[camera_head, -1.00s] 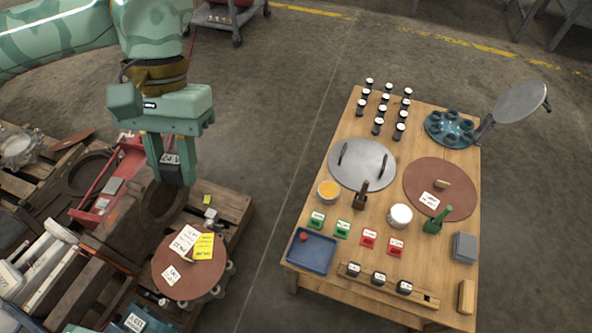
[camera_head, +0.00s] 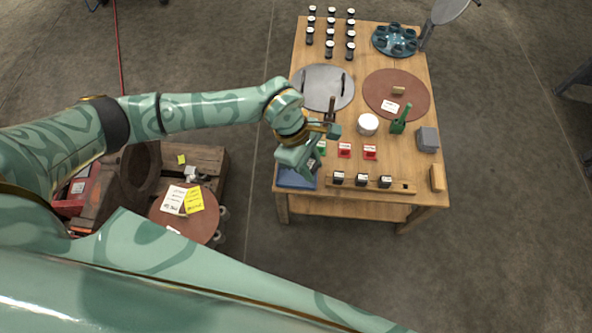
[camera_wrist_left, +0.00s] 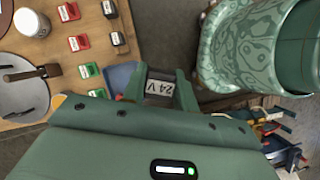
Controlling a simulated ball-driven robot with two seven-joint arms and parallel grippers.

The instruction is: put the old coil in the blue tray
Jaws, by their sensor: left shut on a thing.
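My left gripper (camera_head: 308,172) is shut on a dark coil with a white "24 V" label. In the wrist view the coil (camera_wrist_left: 160,88) shows between the fingers of the left gripper (camera_wrist_left: 160,92). In the head view the gripper hides the coil. The blue tray (camera_head: 288,181) lies at the near left corner of the wooden table, and the gripper is above it, covering much of it. The tray also shows in the wrist view (camera_wrist_left: 117,76), partly behind the fingers. I cannot tell how high the coil is. My right gripper is not in view.
A wooden rail (camera_head: 400,188) with three black labelled blocks (camera_head: 361,180) is right of the tray. Red (camera_head: 345,150) and green labelled pieces stand behind it. A pallet (camera_head: 208,163) is at left.

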